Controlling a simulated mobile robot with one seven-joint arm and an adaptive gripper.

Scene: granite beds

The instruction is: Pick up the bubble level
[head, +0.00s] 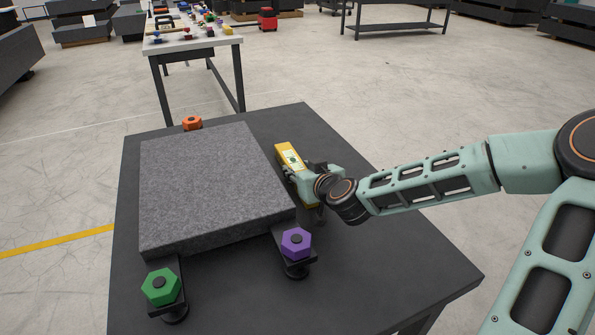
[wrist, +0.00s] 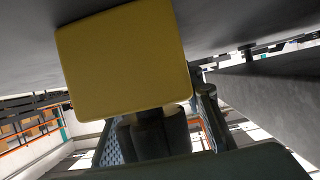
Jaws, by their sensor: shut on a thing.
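The bubble level (head: 288,158) is a yellow block with a pale green marked face, at the right side of the granite slab in the head view. My gripper (head: 308,182) is at its near end and shut on it. In the wrist view a yellow face of the level (wrist: 125,60) fills the upper middle, close to the camera. The dark gripper fingers (wrist: 155,132) show just below it, partly hidden. I cannot tell whether the level touches the table.
The grey granite slab (head: 210,185) lies on the dark table (head: 400,255), left of the level. Green (head: 161,286), purple (head: 296,243) and orange (head: 192,123) hexagonal knobs stand around it. The table's right front is clear. Another table (head: 220,45) with small items stands behind.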

